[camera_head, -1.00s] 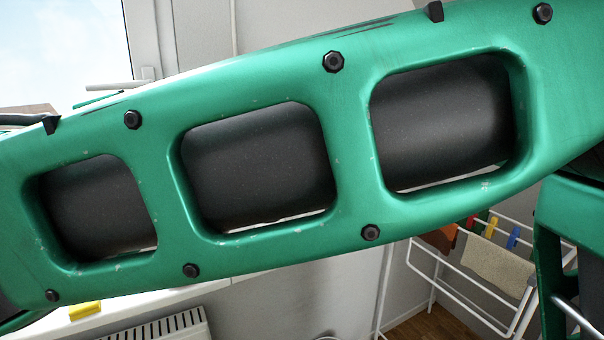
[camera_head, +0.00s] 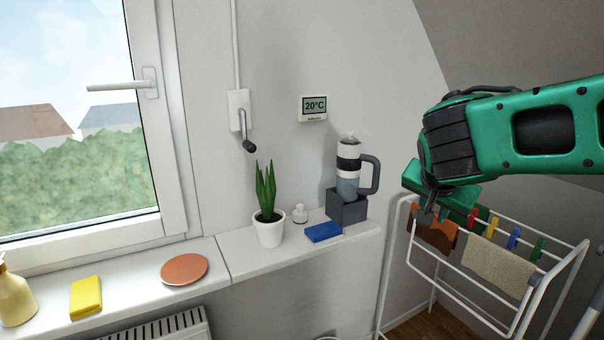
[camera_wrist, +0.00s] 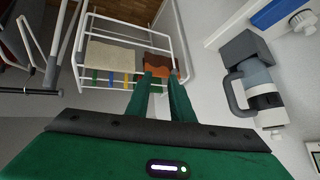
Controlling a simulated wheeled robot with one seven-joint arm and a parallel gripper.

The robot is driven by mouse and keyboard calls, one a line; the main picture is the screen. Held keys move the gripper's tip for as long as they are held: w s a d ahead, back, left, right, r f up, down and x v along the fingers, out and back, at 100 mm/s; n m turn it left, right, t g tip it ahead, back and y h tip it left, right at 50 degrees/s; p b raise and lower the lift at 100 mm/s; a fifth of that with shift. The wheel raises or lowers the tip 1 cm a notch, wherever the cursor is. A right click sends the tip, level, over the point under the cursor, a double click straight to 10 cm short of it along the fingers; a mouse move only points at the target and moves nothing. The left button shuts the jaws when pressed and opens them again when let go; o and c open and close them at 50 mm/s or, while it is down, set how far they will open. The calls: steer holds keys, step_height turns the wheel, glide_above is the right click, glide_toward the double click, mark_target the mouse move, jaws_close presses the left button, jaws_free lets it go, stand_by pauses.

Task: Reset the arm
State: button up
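My green arm reaches in from the right edge in the head view. My gripper (camera_head: 428,214) hangs at its end, in front of the drying rack. In the wrist view, my gripper (camera_wrist: 162,76) shows two green fingers with a gap between them. It is open and nothing is held in it. The fingertips overlap the orange cloth (camera_wrist: 158,70) on the rack in that view; I see no clear contact.
The white drying rack (camera_head: 448,262) carries a beige cloth (camera_head: 497,265) and colored pegs.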

steer(key=s+d+f+g, duration=0.4)
steer(key=s+d+f, duration=0.2)
steer(key=s+d, duration=0.55)
steer(key=s+f+n+g+y, duration=0.1)
steer(key=s+f+y, duration=0.1)
steer(key=s, duration=0.7)
steer(key=s+f+n+g+y, duration=0.1)
steer(key=s+f, duration=0.3)
steer(key=s, duration=0.5)
steer(key=shift+s+d+f+n+g+y, duration=0.25)
steer(key=shift+s+n+g+y, duration=0.15)
steer(key=shift+g+y, duration=0.35)
steer(key=shift+w+a, duration=0.1)
